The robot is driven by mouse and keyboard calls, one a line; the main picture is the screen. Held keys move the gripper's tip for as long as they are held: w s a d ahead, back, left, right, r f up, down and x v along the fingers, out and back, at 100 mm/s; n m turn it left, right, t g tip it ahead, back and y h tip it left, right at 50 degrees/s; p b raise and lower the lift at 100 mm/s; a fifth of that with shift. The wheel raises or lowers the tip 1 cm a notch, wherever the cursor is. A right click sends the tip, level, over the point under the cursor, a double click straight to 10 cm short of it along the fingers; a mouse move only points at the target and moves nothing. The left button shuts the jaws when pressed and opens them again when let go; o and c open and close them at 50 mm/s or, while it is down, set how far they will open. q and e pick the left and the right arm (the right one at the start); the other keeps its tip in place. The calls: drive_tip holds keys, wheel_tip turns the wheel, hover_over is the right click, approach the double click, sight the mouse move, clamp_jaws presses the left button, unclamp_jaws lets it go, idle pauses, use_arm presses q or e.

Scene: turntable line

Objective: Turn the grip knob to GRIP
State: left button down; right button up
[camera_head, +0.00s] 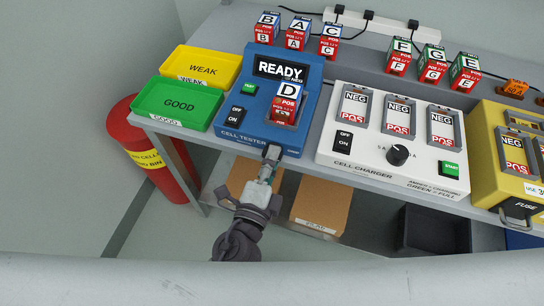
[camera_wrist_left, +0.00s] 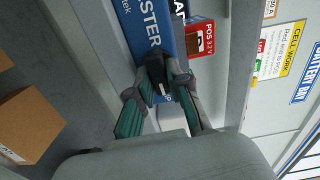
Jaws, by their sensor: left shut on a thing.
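The blue cell tester (camera_head: 248,107) stands on the grey bench, its screen (camera_head: 281,70) lit with READY. Cell D (camera_head: 286,104) sits upright in its slot. In the left wrist view, my left gripper (camera_wrist_left: 160,86) is shut on the black knob (camera_wrist_left: 154,70), one finger on each side. The fingers hide much of the knob, and I cannot read its setting. My right gripper is not in view.
A green GOOD tray (camera_head: 179,121) and yellow WEAK tray (camera_head: 203,52) stand left of the tester. The white cell charger (camera_head: 345,167) stands close on its right. Brown boxes (camera_head: 318,205) lie below the bench. A red bin (camera_head: 125,130) stands at left.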

use_arm(q)
drive_tip(key=shift+w+r+m, duration=0.2)
drive_tip(key=shift+r+m, duration=0.15)
drive_tip(key=shift+m, duration=0.05)
drive_tip(key=c, duration=1.1)
unclamp_jaws()
drive_tip(key=shift+c, duration=0.2)
drive_tip(key=shift+o, duration=0.2)
drive_tip(key=shift+w+f, duration=0.1)
drive_tip(key=shift+f, duration=0.15)
drive_tip(key=v, duration=0.8)
drive_tip(key=shift+d, duration=0.1)
